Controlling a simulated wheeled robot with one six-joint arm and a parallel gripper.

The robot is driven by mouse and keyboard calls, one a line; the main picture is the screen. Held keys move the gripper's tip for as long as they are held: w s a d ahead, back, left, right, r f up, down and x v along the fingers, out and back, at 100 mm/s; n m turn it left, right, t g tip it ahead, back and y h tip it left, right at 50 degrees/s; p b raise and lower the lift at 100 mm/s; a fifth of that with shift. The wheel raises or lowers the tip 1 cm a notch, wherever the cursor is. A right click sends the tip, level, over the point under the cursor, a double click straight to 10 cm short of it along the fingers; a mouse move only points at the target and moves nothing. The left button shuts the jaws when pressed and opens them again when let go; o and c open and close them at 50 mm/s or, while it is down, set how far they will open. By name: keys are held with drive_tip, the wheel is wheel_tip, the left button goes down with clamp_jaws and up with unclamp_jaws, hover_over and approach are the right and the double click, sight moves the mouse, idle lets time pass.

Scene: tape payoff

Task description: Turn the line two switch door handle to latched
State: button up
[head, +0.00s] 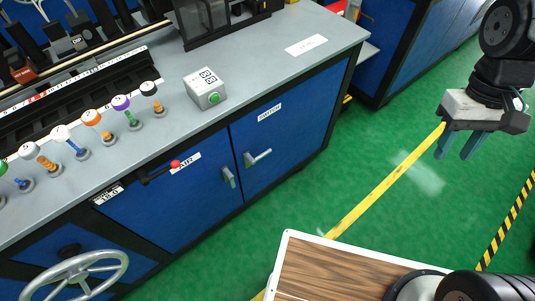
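A blue cabinet door (301,134) on the near bench bears a small white label (270,112) that seems to read SWITCH. Its silvery lever handle (258,158) is at the door's left side, with the lever tilted up to the right from its base. I cannot tell from this whether it is latched. I see no line number on this door. My gripper (454,154) hangs at the right over the green floor, well apart from the handle. Its two teal fingers point down with a gap between them, and nothing is in it.
The AIR door, left of it, has a near-vertical handle (229,177) and a red-tipped lever (174,164). A handwheel (79,276) is at lower left. A button box (206,88) and several coloured knobs stand on the grey bench top (255,55). Green floor lies between bench and gripper.

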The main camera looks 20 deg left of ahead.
drive_tip(key=w+a+f+n+t, duration=0.1)
drive_tip(key=w+a+f+n, duration=0.25)
drive_tip(key=w+f, duration=0.5)
drive_tip(key=w+a+f+n+t, duration=0.15)
drive_tip(key=w+f+n, duration=0.35)
drive_tip(key=f, duration=0.6)
drive_tip(key=n+t+y, duration=0.4)
drive_tip(key=n+y, duration=1.5)
drive_tip(key=n, duration=0.3)
approach(264, 153)
drive_tip(key=s+x, duration=0.1)
drive_tip(key=x, duration=0.6)
drive_tip(key=w+x, duration=0.1)
drive_tip(key=x, duration=0.2)
drive_tip(key=shift+f, duration=0.4)
